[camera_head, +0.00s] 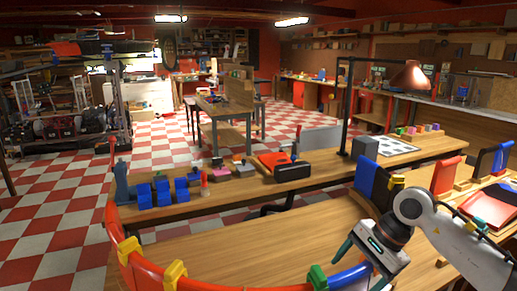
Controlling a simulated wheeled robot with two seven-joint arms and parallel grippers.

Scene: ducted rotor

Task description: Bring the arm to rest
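My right gripper (356,272) comes in from the right on a white arm. Its two fingers are spread apart and point down and left over the near table. A blue curved segment (345,279) shows between and below the fingertips. I cannot tell whether they touch it. The blue segment meets an orange-red curved segment (200,283) at a green clip (318,278). Yellow clips (174,274) sit along the orange-red curve. The lower part of this ring is cut off by the frame. My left gripper is not in view.
A tall blue curved piece (372,181) stands just behind my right wrist. A long wooden bench (240,190) behind holds several blue blocks (163,191), a red-and-black case (285,166) and a grey box (365,147). The near tabletop (220,248) left of the gripper is clear.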

